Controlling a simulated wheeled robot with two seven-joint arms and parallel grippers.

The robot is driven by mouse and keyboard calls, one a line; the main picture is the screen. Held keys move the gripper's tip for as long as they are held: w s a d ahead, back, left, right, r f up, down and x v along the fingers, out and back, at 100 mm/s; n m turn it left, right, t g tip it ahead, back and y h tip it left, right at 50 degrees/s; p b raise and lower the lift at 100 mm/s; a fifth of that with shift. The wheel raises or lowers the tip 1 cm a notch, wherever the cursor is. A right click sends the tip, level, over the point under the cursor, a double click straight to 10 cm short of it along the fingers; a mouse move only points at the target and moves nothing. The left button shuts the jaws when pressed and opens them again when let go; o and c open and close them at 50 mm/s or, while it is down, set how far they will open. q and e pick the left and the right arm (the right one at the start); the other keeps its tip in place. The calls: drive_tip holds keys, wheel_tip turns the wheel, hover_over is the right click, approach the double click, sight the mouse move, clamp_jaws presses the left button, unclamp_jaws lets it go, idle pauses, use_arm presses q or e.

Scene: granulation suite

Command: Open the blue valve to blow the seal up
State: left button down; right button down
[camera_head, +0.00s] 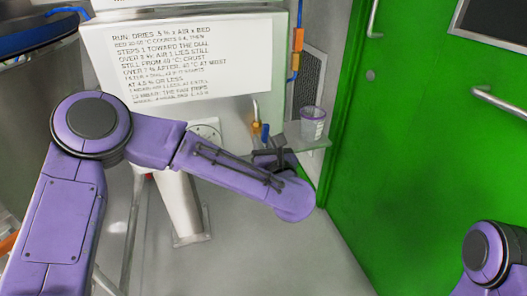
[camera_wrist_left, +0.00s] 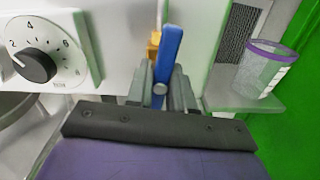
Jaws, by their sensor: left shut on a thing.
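The blue valve (camera_wrist_left: 169,48) has a flat blue lever and a brass-coloured body (camera_wrist_left: 153,44) behind it. In the left wrist view the lever stands nearly upright between the two grey fingers of my left gripper (camera_wrist_left: 160,88), which is shut on it. In the head view the blue lever (camera_head: 265,132) shows small just above my left gripper (camera_head: 268,152), below a bent metal pipe (camera_head: 256,110). The fingers hide part of the valve body. My right gripper is out of view; only a part of my right arm shows at the lower right.
A white panel with a printed notice (camera_head: 185,60) is above the valve. A black-knobbed dial (camera_wrist_left: 35,64) is left of it. A shelf (camera_head: 318,142) on the right holds a clear purple-rimmed cup (camera_head: 312,124). A green door (camera_head: 430,130) stands at right. Floor below is clear.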

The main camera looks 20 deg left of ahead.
use_arm(q)
drive_tip(key=shift+f+n+b, duration=0.1)
drive_tip(key=shift+n+b, duration=0.6)
drive_tip(key=shift+n, duration=0.1)
drive_tip(key=c, duration=1)
unclamp_jaws()
drive_tip(key=p+v, duration=0.1)
drive_tip(key=v, duration=0.9)
drive_tip(key=shift+s+d, duration=0.2)
drive_tip(key=shift+s, duration=0.05)
